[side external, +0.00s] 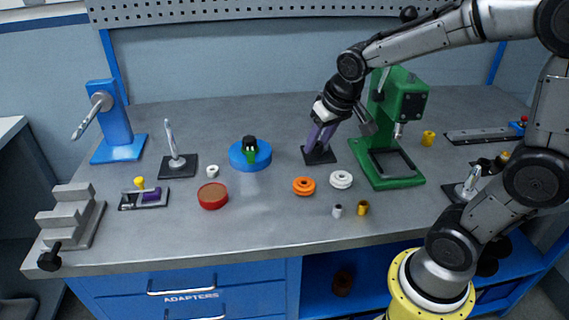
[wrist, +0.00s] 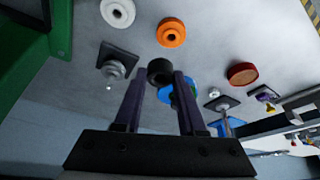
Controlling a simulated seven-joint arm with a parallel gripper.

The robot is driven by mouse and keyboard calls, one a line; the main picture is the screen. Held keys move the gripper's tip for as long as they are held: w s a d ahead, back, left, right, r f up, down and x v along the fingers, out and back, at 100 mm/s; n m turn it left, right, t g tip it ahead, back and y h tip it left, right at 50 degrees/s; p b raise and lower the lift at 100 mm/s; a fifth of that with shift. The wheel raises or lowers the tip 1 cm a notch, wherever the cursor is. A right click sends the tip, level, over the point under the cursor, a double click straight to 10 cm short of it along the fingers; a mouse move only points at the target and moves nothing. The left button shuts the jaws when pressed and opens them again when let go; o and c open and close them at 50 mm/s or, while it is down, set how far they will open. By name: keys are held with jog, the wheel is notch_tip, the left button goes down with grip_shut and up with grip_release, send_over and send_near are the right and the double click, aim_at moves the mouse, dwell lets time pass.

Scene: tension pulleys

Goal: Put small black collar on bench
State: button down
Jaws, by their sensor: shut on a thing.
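The small black collar (wrist: 160,71) shows in the wrist view as a dark ring between the tips of my purple fingers. My gripper (wrist: 166,76) is shut on it. In the side view my gripper (side external: 318,146) points down just above or in front of a black square base (side external: 321,157). The collar cannot be told apart from the fingers and base there. The grey bench top (side external: 255,215) lies below; I cannot tell whether the collar touches it. In the wrist view the black base with its grey post (wrist: 115,66) stands beside the collar, apart from it.
An orange pulley (side external: 304,186) and a white pulley (side external: 341,180) lie in front of my gripper. A green press (side external: 394,130) stands close on the right. A blue disc (side external: 250,155) with a black and green piece and a red round dish (side external: 212,196) are left. Bare bench lies between them.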

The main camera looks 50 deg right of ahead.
jog(key=shift+s+d+r, duration=0.4)
jog(key=shift+d+r, duration=0.15)
jog(key=shift+r, duration=0.05)
send_near(284, 161)
jog(key=shift+w+d+f+m, duration=0.15)
jog(key=shift+w+f, duration=0.15)
jog(key=shift+w, duration=0.15)
jog(key=shift+w+d+f+m, duration=0.15)
jog(key=shift+w+d+f, duration=0.05)
jog(key=shift+w+f, duration=0.45)
jog(key=shift+w+d+f, duration=0.1)
jog(key=shift+w+f, duration=0.1)
jog(key=shift+f, duration=1.5)
jog(key=shift+f, duration=0.15)
jog(key=shift+c, duration=2.4)
grip_release()
